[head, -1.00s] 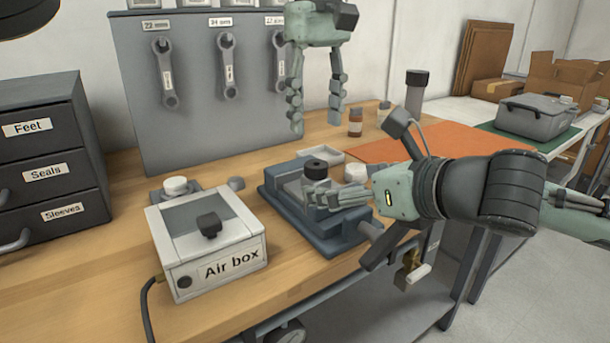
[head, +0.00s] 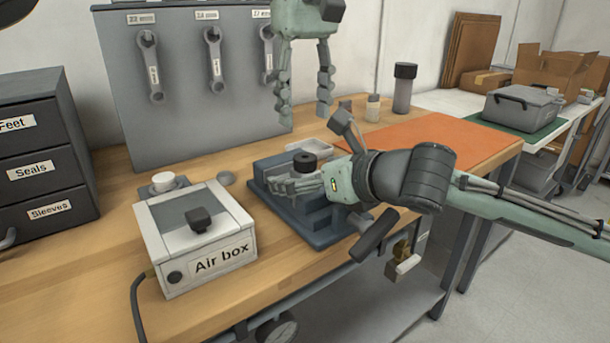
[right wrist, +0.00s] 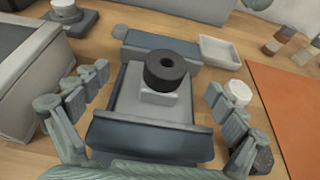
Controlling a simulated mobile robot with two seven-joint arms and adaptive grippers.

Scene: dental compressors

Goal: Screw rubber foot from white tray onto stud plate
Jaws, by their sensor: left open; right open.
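The black round rubber foot (head: 304,162), with a hole in its middle, sits upright on a pale block; it also shows in the right wrist view (right wrist: 165,72). The block stands on the grey stud plate (right wrist: 120,98) in a blue-grey vise (head: 318,232). The stud itself is hidden. My right gripper (head: 288,184) is open beside and low around the foot, with its fingers apart on either side in the right wrist view (right wrist: 155,88). The white tray (right wrist: 220,52) behind looks empty. My left gripper (head: 304,115) is open and empty, above and behind the vise.
The air box (head: 195,235) stands left of the vise. A white round piece (right wrist: 237,92) is close to my right gripper's finger. Bottles (head: 373,107) and a dark-capped cylinder (head: 403,90) stand behind. The orange mat (head: 430,140) is clear. A wrench board (head: 180,110) stands at the back.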

